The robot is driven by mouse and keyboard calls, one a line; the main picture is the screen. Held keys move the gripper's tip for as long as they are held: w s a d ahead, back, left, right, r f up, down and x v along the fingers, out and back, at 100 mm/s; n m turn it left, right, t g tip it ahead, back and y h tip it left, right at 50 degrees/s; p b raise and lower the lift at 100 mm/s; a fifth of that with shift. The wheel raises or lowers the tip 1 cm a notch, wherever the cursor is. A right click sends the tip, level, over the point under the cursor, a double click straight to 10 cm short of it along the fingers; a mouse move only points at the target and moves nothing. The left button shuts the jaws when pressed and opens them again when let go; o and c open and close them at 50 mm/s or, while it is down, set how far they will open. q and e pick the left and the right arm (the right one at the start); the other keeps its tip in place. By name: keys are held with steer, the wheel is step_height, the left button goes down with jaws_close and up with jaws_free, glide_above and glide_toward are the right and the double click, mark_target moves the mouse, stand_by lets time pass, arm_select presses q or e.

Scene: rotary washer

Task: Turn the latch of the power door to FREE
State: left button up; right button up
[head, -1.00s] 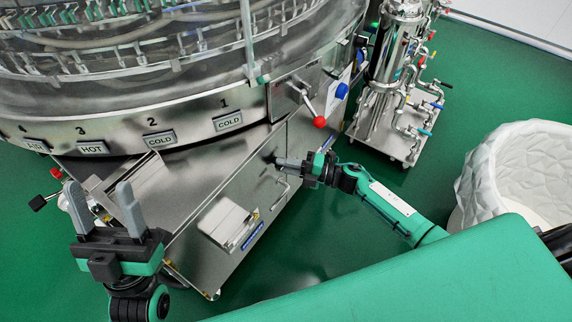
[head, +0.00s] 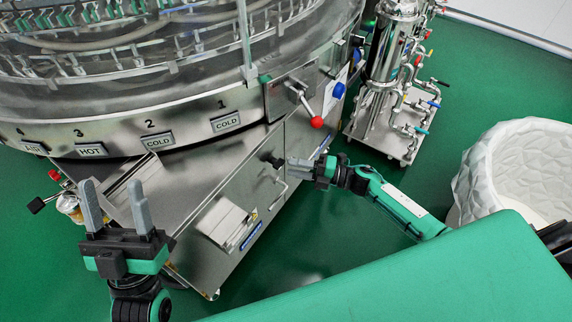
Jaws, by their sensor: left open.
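The power door appears to be the steel panel (head: 240,187) on the lower front of the round washer. A small black latch knob (head: 268,158) sits near its upper right edge; its FREE mark is too small to read. My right gripper (head: 289,165) is just right of the knob, fingers pointing left at it, with a small gap seeming to show. I cannot tell whether its fingers are open or shut. My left gripper (head: 112,190) is open and empty, fingers pointing up, in front of the washer's left side.
A bent metal handle (head: 279,194) is just below the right gripper. A red-ball lever (head: 316,122) sticks out above it. A steel box (head: 223,222) juts from the lower panel. A filter unit on a cart (head: 390,60) and a white tub (head: 520,165) stand to the right.

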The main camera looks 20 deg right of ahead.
arm_select(q)
steer(key=f+g, duration=0.1)
steer(key=w+d+f+g, duration=0.1)
steer(key=w+f, duration=0.1)
steer(key=shift+d+f+g+p, duration=0.2)
steer(key=shift+f+g+p, duration=0.05)
steer(key=shift+g+p, duration=0.15)
arm_select(e)
steer(key=v, duration=0.9)
steer(key=shift+s+d, duration=0.2)
steer(key=shift+d, duration=0.15)
